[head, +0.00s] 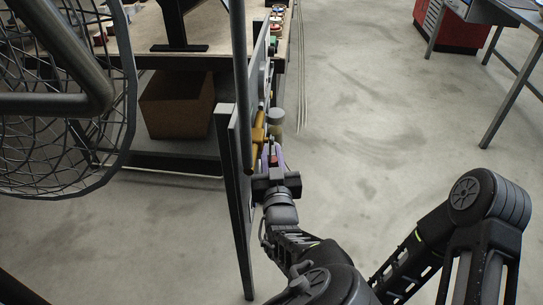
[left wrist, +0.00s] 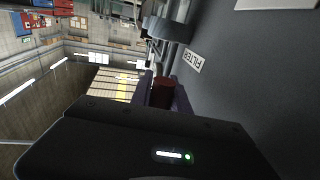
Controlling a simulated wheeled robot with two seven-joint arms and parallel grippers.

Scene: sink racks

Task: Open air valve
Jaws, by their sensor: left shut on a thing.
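The air valve's dark red handle (left wrist: 161,92) shows in the left wrist view, between my purple fingers and beside a dark panel with a FILTER label (left wrist: 193,61). In the head view a small bit of it (head: 273,159) shows at the panel's right face. My left gripper (head: 270,156) reaches up to the panel and is shut on this handle; its fingers also show in the left wrist view (left wrist: 165,96). The fingers and wrist hide part of the handle, so its turn angle is unclear. My right gripper is not in view.
The upright panel (head: 237,165) is seen nearly edge-on. Yellow (head: 258,131) and grey (head: 276,117) fittings stick out just beyond my gripper. A wire fan cage (head: 60,130) is at left, with a workbench (head: 205,55) behind.

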